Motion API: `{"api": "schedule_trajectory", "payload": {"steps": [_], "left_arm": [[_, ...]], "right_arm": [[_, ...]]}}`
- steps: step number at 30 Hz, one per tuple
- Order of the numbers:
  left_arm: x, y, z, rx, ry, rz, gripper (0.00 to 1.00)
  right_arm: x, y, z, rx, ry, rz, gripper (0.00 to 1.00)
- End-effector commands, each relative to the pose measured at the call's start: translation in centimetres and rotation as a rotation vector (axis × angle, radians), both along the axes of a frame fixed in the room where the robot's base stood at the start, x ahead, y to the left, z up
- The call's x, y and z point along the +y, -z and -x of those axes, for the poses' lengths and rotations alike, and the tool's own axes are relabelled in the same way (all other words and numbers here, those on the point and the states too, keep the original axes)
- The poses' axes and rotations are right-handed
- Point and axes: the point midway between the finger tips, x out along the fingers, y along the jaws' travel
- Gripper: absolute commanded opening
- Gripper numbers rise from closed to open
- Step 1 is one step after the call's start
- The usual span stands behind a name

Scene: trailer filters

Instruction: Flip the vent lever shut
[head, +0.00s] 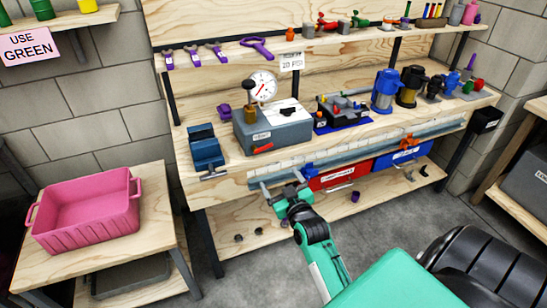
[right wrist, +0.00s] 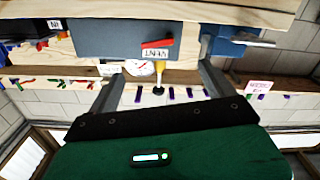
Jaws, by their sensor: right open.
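The vent lever (head: 262,149) is a small red handle low on the front of the grey test box (head: 285,132), beside a VENT label. It lies slightly tilted in the head view. In the right wrist view the scene is upside down, and the red lever (right wrist: 157,44) shows beside its label, between the finger directions. My right gripper (head: 281,184) is open and empty, in front of and below the bench edge, apart from the lever. Its fingers (right wrist: 161,70) spread wide in the wrist view. My left gripper is not in view.
A round gauge (head: 262,86) and brass plunger stand on the box. A blue vise (head: 206,150) sits to its left, and a blue tray (head: 342,120) of parts to its right. Red (head: 335,176) and blue (head: 402,156) bins are under the bench. A pink crate (head: 85,212) stands at left.

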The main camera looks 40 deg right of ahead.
Motion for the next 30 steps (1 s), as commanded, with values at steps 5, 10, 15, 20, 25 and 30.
{"api": "schedule_trajectory", "payload": {"steps": [5, 10, 15, 20, 25, 30], "left_arm": [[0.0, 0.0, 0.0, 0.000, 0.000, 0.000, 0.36], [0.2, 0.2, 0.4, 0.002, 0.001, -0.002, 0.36], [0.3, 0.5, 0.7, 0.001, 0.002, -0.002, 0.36], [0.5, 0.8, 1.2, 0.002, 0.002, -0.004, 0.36], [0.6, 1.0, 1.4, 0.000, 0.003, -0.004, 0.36], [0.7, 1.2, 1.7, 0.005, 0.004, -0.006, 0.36]], "right_arm": [[-0.4, -1.0, -0.5, -0.019, 0.006, 0.007, 0.85], [-0.9, -1.2, -2.7, -0.020, 0.004, 0.005, 0.85], [-1.6, -1.1, -5.7, -0.019, 0.005, 0.006, 0.85], [-2.3, -1.1, -8.5, -0.018, 0.005, 0.005, 0.85], [-2.9, -1.0, -11.1, -0.017, 0.004, 0.005, 0.85], [-3.3, -0.9, -12.7, -0.016, 0.004, 0.006, 0.85]]}}
